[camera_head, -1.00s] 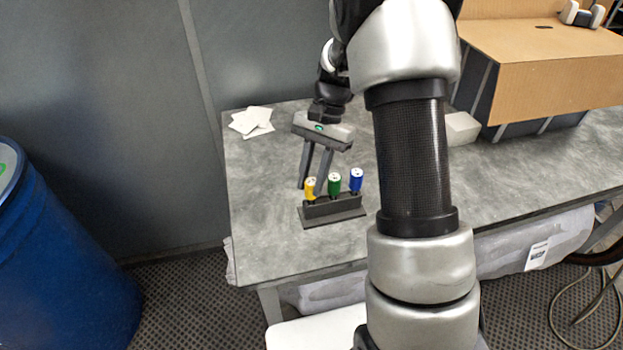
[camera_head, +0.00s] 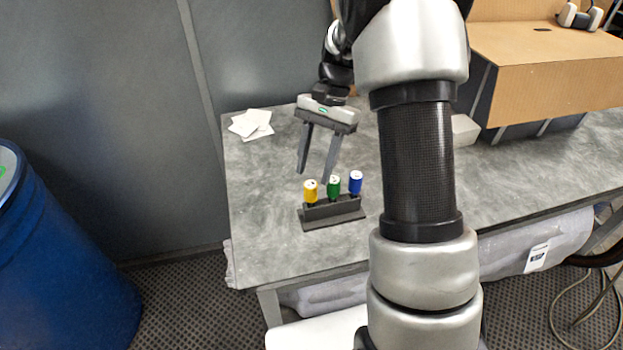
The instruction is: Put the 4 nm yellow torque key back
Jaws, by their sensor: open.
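The yellow torque key (camera_head: 310,190) stands upright at the left end of a dark grey holder (camera_head: 333,217) on the grey table. A green key (camera_head: 334,184) stands in the middle of the holder and a blue key (camera_head: 356,181) at its right end. My gripper (camera_head: 313,178) is open and empty, with its fingers pointing down, above and behind the holder. It appears apart from the yellow key. The lower shafts of the keys are hidden in the holder.
White paper squares (camera_head: 251,124) lie at the back left of the table (camera_head: 260,220). A large cardboard box (camera_head: 545,65) stands at the back right. A blue barrel (camera_head: 60,260) stands on the floor at left. Table surface around the holder is clear.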

